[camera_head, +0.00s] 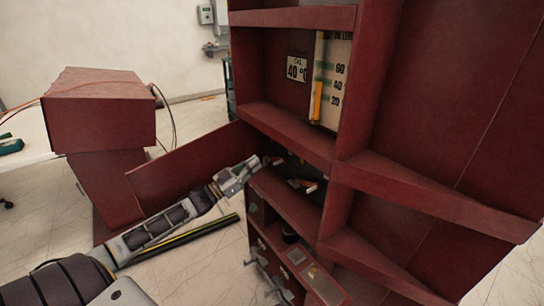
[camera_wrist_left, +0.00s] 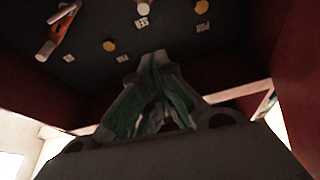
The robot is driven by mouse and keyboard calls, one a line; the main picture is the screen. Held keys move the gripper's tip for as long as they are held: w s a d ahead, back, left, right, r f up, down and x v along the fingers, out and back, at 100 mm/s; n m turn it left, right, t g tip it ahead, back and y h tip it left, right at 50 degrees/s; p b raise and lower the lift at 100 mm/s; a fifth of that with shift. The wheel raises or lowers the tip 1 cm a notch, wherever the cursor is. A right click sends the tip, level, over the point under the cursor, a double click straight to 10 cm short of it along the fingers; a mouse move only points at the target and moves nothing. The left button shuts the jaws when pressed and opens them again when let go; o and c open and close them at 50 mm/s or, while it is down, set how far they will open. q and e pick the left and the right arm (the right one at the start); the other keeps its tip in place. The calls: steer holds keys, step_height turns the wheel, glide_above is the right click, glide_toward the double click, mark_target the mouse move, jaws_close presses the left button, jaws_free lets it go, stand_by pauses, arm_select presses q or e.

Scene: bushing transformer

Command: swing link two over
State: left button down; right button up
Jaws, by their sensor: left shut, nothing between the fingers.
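My left gripper (camera_head: 255,163) is shut and empty at the opening of the red cabinet's middle compartment. In the left wrist view its fingertips (camera_wrist_left: 158,62) meet in front of a dark panel (camera_wrist_left: 170,45). One copper-coloured link (camera_wrist_left: 62,25) with pale ends lies on the panel at upper left. Another link (camera_wrist_left: 145,5) shows partly at the top edge. In the head view, links (camera_head: 302,185) show small inside the compartment. I cannot tell which is link two. The right gripper is out of view.
Red shelves (camera_head: 290,135) and walls frame the compartment closely. A red panel (camera_head: 185,165) stands out to the left behind my left arm. A gauge (camera_head: 330,80) is above. A black and yellow bar (camera_head: 190,238) lies below the arm.

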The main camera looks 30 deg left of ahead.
arm_select(q)
steer(key=shift+s+a+n+y+p, duration=0.15)
steer(key=shift+s+a+n+p, duration=0.05)
steer(key=shift+s, duration=0.25)
steer(key=shift+s+a+n+y+p, duration=0.15)
steer(key=shift+s+a+n, duration=0.05)
steer(key=shift+s, duration=0.2)
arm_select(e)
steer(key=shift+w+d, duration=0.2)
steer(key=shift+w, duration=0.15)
arm_select(q)
steer(key=shift+w, duration=0.1)
